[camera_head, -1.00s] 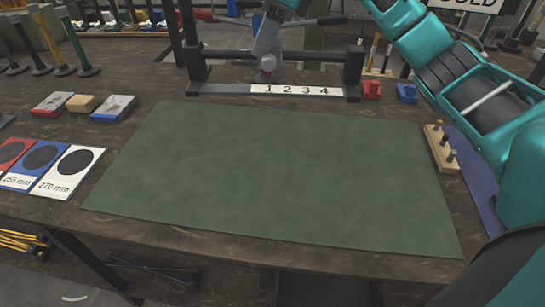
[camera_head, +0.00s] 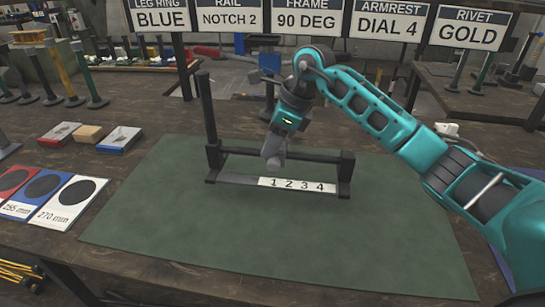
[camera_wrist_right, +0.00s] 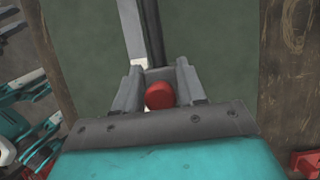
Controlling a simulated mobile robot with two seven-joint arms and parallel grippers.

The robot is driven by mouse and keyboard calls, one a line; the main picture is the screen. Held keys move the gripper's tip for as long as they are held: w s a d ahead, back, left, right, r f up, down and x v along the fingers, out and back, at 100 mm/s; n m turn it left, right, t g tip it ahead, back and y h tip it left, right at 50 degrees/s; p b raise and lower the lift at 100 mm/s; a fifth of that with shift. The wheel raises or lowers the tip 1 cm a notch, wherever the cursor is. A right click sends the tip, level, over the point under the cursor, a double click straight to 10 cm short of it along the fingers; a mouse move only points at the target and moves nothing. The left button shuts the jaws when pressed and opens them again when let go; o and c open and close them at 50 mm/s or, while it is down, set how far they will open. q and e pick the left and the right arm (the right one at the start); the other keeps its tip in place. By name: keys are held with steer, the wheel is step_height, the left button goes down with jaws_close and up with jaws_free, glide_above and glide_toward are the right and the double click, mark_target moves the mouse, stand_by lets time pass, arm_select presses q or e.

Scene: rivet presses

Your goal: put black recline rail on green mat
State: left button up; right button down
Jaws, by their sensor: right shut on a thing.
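The black recline rail (camera_head: 318,157) is a dark frame with a tall post at its left end and a white strip numbered 1 to 4 (camera_head: 297,185). It is over the back middle part of the green mat (camera_head: 190,225). I cannot tell whether its base touches the mat. My right gripper (camera_head: 275,158) is shut on the rail near its middle. In the right wrist view, a red knob (camera_wrist_right: 159,95) shows between the fingers, with the dark bar (camera_wrist_right: 151,35) running away over the mat. My left gripper is not in view.
Size cards (camera_head: 68,200) lie left of the mat. Small blocks (camera_head: 88,134) lie behind them, with several coloured posts (camera_head: 66,80) further back. Signs (camera_head: 306,18) hang across the back; the rail sign (camera_head: 230,17) reads notch 2. The mat's front half is clear.

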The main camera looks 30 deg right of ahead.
steer(key=shift+f, duration=1.95)
steer(key=shift+f, duration=0.1)
steer(key=c, duration=0.6)
jaws_free()
steer(key=shift+s+f, duration=0.1)
steer(key=shift+c, duration=0.2)
steer(key=shift+a, duration=0.1)
steer(key=v, duration=1.2)
steer(key=shift+p, duration=0.3)
